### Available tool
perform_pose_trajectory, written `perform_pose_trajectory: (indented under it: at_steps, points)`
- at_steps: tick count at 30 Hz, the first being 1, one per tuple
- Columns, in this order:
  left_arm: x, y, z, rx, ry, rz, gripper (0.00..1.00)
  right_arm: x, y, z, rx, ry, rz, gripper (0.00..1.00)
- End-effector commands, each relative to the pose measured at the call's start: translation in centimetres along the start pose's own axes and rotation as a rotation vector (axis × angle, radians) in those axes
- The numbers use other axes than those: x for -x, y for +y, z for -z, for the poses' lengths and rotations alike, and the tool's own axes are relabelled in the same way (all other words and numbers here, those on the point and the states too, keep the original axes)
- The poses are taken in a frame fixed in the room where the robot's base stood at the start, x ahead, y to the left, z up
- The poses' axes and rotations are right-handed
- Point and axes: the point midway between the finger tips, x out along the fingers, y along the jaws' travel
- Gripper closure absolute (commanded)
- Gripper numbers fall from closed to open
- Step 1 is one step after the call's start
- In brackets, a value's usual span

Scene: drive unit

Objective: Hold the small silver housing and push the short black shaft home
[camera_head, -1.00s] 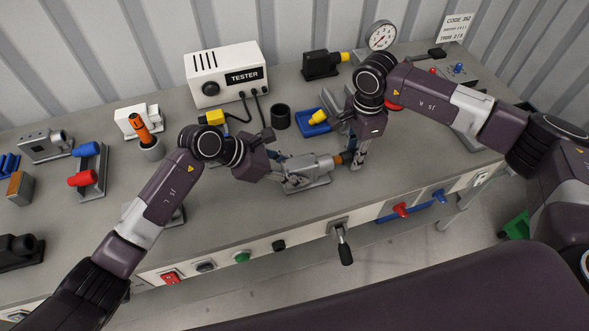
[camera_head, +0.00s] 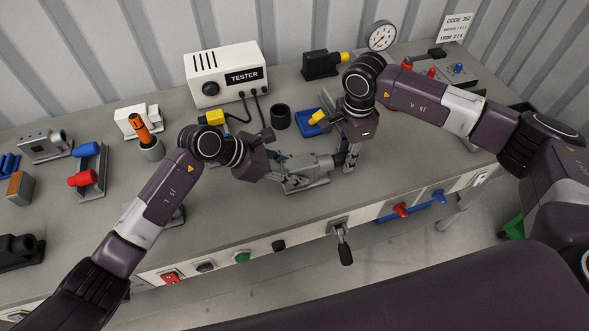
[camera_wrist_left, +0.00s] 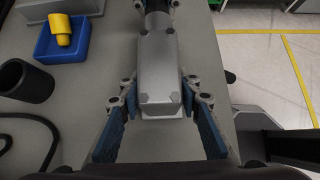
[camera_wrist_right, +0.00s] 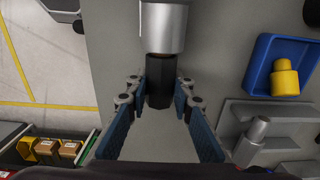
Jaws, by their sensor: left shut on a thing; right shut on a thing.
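The small silver housing (camera_head: 308,170) lies on a grey base on the bench; in the left wrist view it (camera_wrist_left: 160,70) sits between my left fingers. My left gripper (camera_head: 287,180) is shut on the housing from its left end. The short black shaft (camera_wrist_right: 159,85) is between the fingers of my right gripper (camera_wrist_right: 158,97), which is shut on it. The shaft lines up with the housing's round silver nose (camera_wrist_right: 163,25) and meets its mouth; how deep it sits cannot be told. In the head view my right gripper (camera_head: 348,162) is at the housing's right end and hides the shaft.
A blue tray (camera_head: 312,122) with a yellow part and a black cup (camera_head: 280,117) stand close behind. The tester (camera_head: 224,75) is further back. A lever (camera_head: 343,245) and buttons are on the bench's front edge. The bench left of my left gripper is partly clear.

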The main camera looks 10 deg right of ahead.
Motion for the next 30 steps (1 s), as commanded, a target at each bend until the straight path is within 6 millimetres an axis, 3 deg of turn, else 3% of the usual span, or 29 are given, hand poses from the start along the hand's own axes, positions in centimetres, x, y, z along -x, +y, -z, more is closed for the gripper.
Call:
perform_pose_trajectory:
  at_steps: [5,6,11,22,30]
  points:
    - [-0.1,-0.1,0.2,0.001,0.004,0.002,0.96,0.0,0.0,-0.1,0.001,-0.001,0.001,1.0]
    - [-0.1,-0.1,0.2,0.001,0.004,0.002,0.96,0.0,0.0,-0.1,0.0,0.0,0.001,0.77]
    - [-0.1,-0.1,0.2,0.001,0.004,0.002,0.96,0.0,0.0,-0.1,0.0,0.0,0.001,0.59]
    - [-0.1,-0.1,0.2,0.001,0.003,0.002,0.96,0.5,-0.1,-0.1,0.0,0.0,0.001,0.58]
    - [-0.1,-0.1,0.2,0.001,0.003,0.002,0.96,5.4,-0.2,0.0,0.001,0.0,0.006,0.58]
